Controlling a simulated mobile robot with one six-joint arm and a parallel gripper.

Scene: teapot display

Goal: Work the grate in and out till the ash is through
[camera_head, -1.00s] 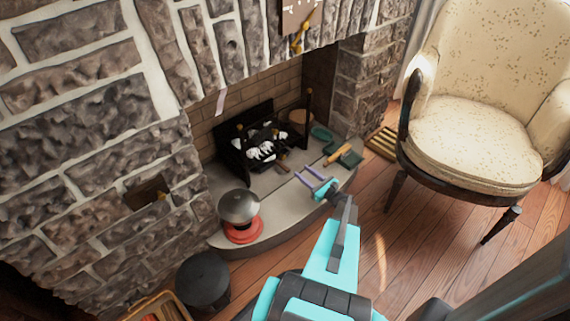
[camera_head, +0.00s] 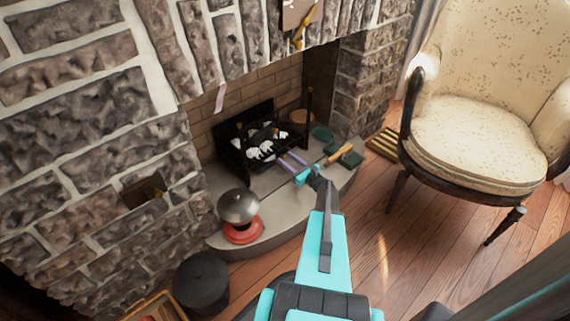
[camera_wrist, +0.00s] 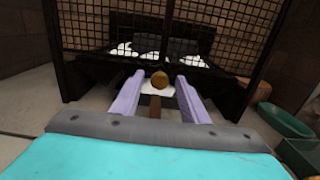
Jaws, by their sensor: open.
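The black fire basket (camera_head: 240,160) stands in the fireplace, with dark coals and white ash (camera_head: 262,150) in it. In the wrist view, the basket's mesh front (camera_wrist: 225,30) fills the top, with dark coals and pale ash (camera_wrist: 125,49) behind. A brown rod with a round amber knob (camera_wrist: 159,80) lies between my fingers; I take it for the grate's handle. My gripper (camera_head: 290,160) is open, its lavender fingers low before the basket; they also show in the wrist view (camera_wrist: 159,92), one each side of the knob, apparently not closed on it.
A red-based pot with a grey dome lid (camera_head: 239,209) stands at the hearth's left. A green dustpan with a wooden-handled brush (camera_head: 347,157) lies at the right. A black bucket (camera_head: 201,280) stands before the hearth. An armchair (camera_head: 460,130) is at the right.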

